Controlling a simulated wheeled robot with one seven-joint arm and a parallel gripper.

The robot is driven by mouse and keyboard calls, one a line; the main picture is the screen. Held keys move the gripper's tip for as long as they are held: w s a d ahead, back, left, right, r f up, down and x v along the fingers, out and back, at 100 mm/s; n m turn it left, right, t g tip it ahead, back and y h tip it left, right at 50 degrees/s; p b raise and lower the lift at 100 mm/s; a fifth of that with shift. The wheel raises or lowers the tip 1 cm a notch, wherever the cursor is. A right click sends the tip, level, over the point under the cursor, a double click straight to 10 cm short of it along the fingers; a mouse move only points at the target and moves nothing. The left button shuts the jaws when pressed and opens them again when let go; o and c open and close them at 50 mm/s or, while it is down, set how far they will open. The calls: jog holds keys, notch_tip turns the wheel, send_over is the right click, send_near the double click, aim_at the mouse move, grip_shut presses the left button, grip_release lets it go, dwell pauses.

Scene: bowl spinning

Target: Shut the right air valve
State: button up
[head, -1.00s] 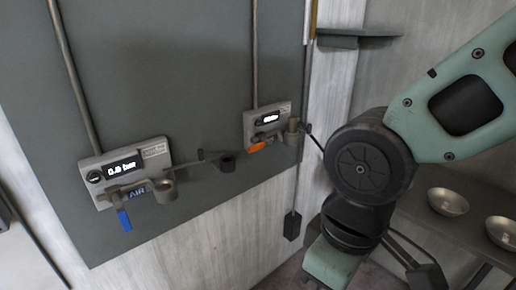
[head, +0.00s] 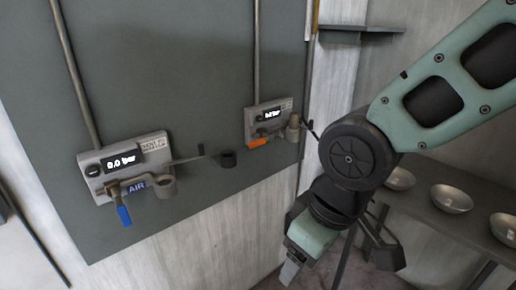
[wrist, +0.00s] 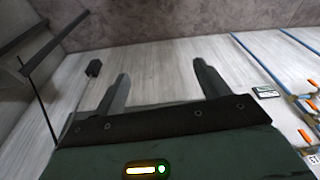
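Two gauge units sit on the dark grey wall panel in the head view. The right unit (head: 268,112) has a small lit display, too small to read surely, and an orange valve handle (head: 258,142) lying nearly level under it. The left unit (head: 122,160) reads 0.0 bar, with an AIR label and a blue handle (head: 123,215) hanging down. My gripper (head: 338,266) is below and right of the right unit, apart from both valves. The wrist view shows its two fingers (wrist: 160,78) spread with nothing between them.
Metal bowls (head: 451,198) stand on a shelf at the right, behind my arm. A small shelf (head: 355,30) is on the wall above. Blue pipes (wrist: 262,60) with orange handles (wrist: 304,136) show at the wrist view's right. A dark block (wrist: 93,68) hangs on a rod.

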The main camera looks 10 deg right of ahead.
jog(key=shift+o, duration=0.5)
jog(key=w+f+t+y+b, duration=0.1)
jog(key=w+f+t+b, duration=0.2)
jog(key=w, duration=0.8)
notch_tip(320, 180, down, 2)
jog(key=shift+w+f+m+y+b, duration=0.1)
jog(key=shift+w+m+y+b, duration=0.25)
jog(key=shift+b, duration=0.2)
jog(key=t+y+b, duration=0.6)
jog(key=t+b, duration=0.5)
send_near(259, 143)
jog(key=shift+m, duration=0.35)
jog(key=p+x, duration=0.3)
jog(key=x, duration=0.7)
jog(key=shift+w+a, duration=0.25)
jog(key=c, duration=1.4)
